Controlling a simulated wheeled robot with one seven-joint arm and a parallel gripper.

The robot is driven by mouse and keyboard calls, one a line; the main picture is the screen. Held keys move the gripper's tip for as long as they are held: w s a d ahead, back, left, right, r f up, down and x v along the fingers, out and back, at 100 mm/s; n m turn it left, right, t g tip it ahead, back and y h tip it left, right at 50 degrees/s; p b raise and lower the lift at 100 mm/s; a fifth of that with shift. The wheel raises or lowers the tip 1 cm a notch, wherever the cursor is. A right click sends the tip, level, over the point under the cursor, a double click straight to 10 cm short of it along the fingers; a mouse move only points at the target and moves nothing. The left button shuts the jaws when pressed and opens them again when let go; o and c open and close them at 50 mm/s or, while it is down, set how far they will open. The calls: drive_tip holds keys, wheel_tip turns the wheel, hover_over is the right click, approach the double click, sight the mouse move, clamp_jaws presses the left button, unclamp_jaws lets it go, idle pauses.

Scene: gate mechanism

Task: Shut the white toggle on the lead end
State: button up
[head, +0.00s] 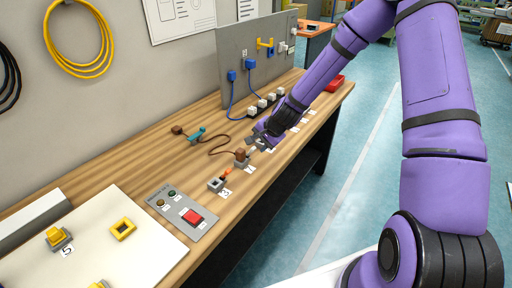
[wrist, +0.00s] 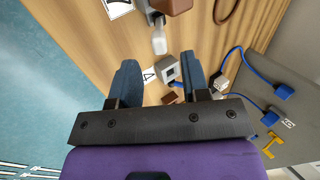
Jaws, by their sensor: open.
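The lead end is a brown block on a grey base (head: 241,158) on the wooden bench, with a brown cable (head: 215,143) running to it. Its white toggle (wrist: 159,42) sticks out from the grey part (wrist: 151,9) in the wrist view, beside the brown block (wrist: 176,5). My gripper (head: 262,142) is just right of the lead end in the head view. In the wrist view its two fingers (wrist: 157,80) are apart, with the toggle beyond their tips, apart from them. A grey socket (wrist: 167,70) shows between the fingers.
A grey panel (head: 245,65) with blue plugs stands behind. White sockets (head: 265,102) stand in a row near it. The front bench edge runs close by.

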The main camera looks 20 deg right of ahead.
sight(255, 147)
drive_tip(key=shift+x, duration=1.7)
clamp_jaws()
